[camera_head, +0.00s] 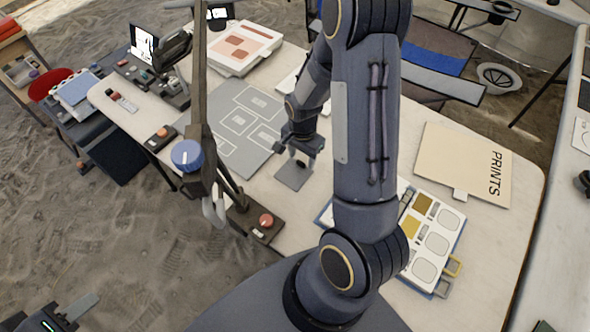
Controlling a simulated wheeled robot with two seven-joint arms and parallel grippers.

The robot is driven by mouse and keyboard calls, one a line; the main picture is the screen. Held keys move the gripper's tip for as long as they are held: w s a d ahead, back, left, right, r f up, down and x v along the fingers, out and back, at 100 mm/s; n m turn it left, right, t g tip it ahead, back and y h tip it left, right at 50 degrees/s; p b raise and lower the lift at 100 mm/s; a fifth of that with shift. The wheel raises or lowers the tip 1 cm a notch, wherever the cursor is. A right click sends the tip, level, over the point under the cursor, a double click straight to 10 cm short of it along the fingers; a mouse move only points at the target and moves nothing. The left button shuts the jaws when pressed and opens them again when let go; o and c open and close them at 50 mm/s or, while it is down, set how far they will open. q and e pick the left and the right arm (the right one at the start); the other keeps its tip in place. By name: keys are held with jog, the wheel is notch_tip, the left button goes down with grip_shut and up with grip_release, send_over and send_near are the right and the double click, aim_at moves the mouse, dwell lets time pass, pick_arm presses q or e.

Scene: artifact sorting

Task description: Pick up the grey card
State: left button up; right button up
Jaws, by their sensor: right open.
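The grey card (293,177) lies on the pale table, just right of a grey mat with white outlined boxes (240,112). My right gripper (300,158) is open and points down at the card's far edge. Its fingers overlap that edge in the picture, and I cannot tell whether they touch the card. My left gripper (72,312) is at the bottom left corner, low and far from the table top. It is cut off by the frame edge, and whether it is open does not show.
A folder marked PRINTS (465,165) lies at the right. A tray of yellow and white pieces (438,235) is partly behind my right arm. A lamp stand with a blue knob (187,155) and a box with an orange knob (258,223) stand left of the card.

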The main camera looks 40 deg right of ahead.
jog(key=shift+f, duration=0.6)
jog(key=c, duration=1.1)
jog(key=shift+o, duration=0.2)
jog(key=shift+r, duration=0.15)
